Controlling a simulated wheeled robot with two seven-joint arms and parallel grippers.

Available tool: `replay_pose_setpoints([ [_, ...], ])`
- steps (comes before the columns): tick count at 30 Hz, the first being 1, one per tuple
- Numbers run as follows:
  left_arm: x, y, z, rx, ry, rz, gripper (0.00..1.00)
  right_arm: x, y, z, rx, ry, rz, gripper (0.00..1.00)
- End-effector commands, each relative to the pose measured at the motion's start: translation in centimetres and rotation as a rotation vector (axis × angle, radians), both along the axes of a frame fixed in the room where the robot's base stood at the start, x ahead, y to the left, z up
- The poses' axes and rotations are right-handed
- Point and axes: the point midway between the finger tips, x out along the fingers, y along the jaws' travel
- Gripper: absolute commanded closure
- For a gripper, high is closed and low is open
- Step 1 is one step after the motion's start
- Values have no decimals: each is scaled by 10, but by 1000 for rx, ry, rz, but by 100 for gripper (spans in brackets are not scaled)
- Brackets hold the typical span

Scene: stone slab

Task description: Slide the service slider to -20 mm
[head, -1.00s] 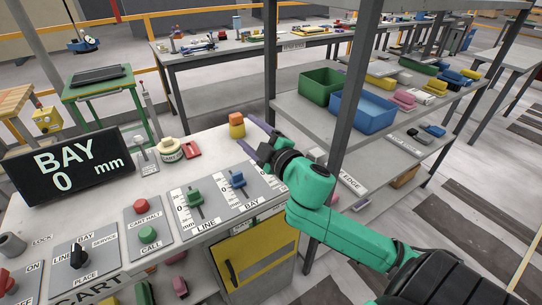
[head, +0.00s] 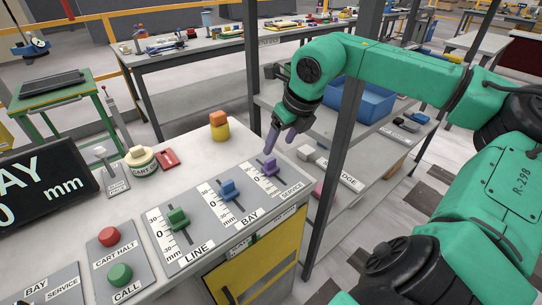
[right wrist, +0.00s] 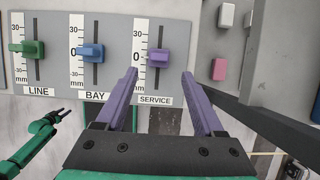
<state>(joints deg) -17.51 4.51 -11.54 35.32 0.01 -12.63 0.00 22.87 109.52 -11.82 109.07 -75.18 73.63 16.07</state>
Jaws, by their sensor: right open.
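The service slider (head: 269,167) is a purple knob in a vertical slot on the right of the grey slider panel. In the right wrist view the purple knob (right wrist: 159,57) stands level with about the 0 mark. My right gripper (head: 284,140) is open and empty, fingers pointing down beyond the knob. In the right wrist view its purple fingers (right wrist: 161,84) are spread to either side of the knob's line, apart from it. A green arm with a dark gripper (right wrist: 55,116), probably my left, shows at the lower left there; its opening is too small to tell.
The blue bay slider (head: 229,190) and green line slider (head: 178,219) stand to the left. The display (head: 32,197), partly cut off, shows 0 mm. An orange-and-yellow object (head: 219,126) stands behind the panel. A dark shelf post (head: 340,150) rises close to the right.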

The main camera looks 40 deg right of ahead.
Motion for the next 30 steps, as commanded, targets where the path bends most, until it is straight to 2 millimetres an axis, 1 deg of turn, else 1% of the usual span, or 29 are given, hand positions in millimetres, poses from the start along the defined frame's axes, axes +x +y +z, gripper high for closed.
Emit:
replay_pose_setpoints([
  [1,0,0,5,0,0,0,50,4,1,-11,5,7,1,30],
  [3,1,0,8,0,-2,0,50,12,1,-29,5,7,2,30],
  [6,3,0,10,-1,-4,0,50,20,0,-52,3,5,0,30],
  [9,4,0,10,-1,-7,0,50,25,0,-63,2,3,1,30],
  [12,5,0,10,-1,-9,0,50,29,0,-70,3,2,0,30],
  [20,6,0,10,0,-10,1,50,30,0,-72,4,-2,1,30],
  [21,6,0,10,0,-11,1,50,30,0,-72,4,-2,1,34],
  [23,7,0,10,0,-11,1,50,30,0,-72,4,-2,1,57],
  [24,7,0,10,0,-11,1,50,30,0,-72,4,-2,2,72],
  [26,7,0,10,0,-11,1,50,30,0,-72,4,-1,2,95],
  [27,7,0,10,0,-11,1,50,30,0,-72,4,-1,2,100],
  [30,7,0,10,0,-11,1,50,30,0,-72,4,-1,2,100],
])
